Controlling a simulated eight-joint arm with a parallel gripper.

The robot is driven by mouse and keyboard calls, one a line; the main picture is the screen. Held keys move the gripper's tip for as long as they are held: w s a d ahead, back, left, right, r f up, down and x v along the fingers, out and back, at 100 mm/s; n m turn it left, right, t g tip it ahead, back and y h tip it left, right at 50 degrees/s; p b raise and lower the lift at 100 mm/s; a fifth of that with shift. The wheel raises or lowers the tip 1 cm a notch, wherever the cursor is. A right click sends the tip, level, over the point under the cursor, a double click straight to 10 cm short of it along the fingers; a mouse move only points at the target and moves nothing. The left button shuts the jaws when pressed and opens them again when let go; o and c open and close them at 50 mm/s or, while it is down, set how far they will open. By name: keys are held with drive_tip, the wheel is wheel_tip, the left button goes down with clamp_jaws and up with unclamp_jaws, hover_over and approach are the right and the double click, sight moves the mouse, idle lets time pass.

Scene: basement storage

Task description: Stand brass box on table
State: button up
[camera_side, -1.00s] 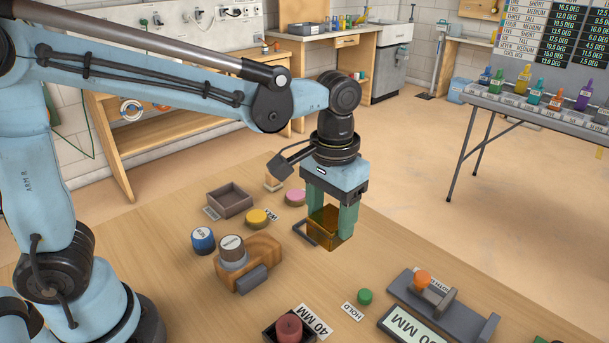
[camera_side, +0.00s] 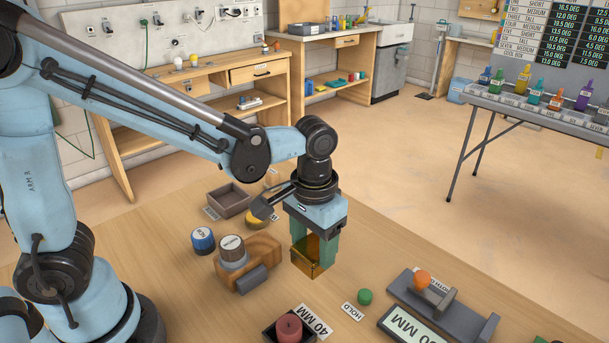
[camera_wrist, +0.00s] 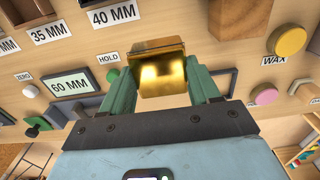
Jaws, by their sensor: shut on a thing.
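The brass box (camera_side: 307,253) is a shiny golden block between the green fingers of my gripper (camera_side: 315,257). My gripper is shut on it and points down over the wooden table (camera_side: 365,250). The box looks roughly upright, with its lower edge near the tabletop. I cannot tell whether it touches the table. In the wrist view the box (camera_wrist: 162,72) sits between the two fingertips, with one bright face toward the camera. The fingers hide its sides.
A wooden holder with a grey-and-brown knob (camera_side: 233,252) stands close left of the box. A green button (camera_side: 365,297) is in front to the right.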

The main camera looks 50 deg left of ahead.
sight(313, 256)
drive_tip(key=shift+w+a+f, duration=0.5)
drive_tip(key=shift+w+a, duration=0.05)
drive_tip(key=shift+w, duration=0.1)
drive_tip(key=shift+f, duration=2.05)
drive_tip(key=shift+f, duration=0.1)
drive_tip(key=o, duration=1.2)
drive_tip(key=shift+c, duration=0.2)
